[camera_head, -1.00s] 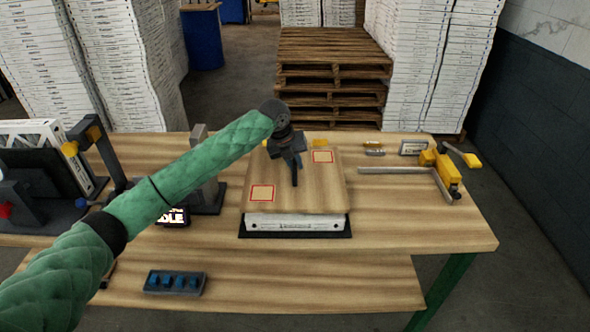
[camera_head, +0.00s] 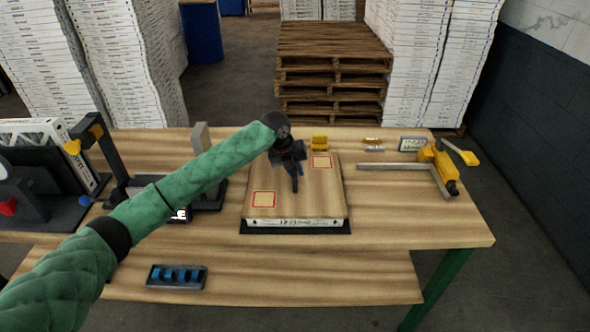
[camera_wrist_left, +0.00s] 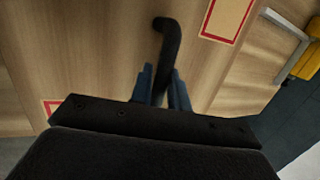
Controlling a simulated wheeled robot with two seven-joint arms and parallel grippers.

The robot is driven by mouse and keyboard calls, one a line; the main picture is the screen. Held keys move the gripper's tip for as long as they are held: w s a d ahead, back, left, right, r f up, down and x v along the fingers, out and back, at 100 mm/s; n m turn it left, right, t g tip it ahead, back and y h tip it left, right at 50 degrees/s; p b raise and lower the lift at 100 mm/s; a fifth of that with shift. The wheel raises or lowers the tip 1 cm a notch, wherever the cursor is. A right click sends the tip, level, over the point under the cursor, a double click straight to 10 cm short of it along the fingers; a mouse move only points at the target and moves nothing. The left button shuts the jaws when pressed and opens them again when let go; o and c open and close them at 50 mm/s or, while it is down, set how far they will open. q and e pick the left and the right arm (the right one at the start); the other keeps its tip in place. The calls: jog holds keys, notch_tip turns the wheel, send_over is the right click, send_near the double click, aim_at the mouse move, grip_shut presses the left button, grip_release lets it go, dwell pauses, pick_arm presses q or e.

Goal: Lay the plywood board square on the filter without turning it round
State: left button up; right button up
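The plywood board (camera_head: 300,200) lies flat over the white filter (camera_head: 297,222), and only a low strip of the filter's front face shows below the board's near edge. The board has two red-framed squares, near left and far right. Its edges look roughly in line with the filter; whether it touches is hard to tell. My left gripper (camera_head: 296,176) is over the board's middle. In the left wrist view its blue fingers (camera_wrist_left: 161,88) are closed around the board's dark, hooked handle (camera_wrist_left: 168,38). The filter's top is hidden. My right gripper is not in view.
The filter stands on a dark base (camera_head: 338,228) on the wooden table. Behind the board is a yellow block (camera_head: 320,143). A yellow tool with a metal bar (camera_head: 400,167) lies to the right. A blue-studded tray (camera_head: 177,277) is on the lower shelf. Dark fixtures stand left.

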pick_arm(q)
jog(key=o, duration=0.3)
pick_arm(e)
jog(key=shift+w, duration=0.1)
pick_arm(q)
jog(key=shift+r, duration=0.15)
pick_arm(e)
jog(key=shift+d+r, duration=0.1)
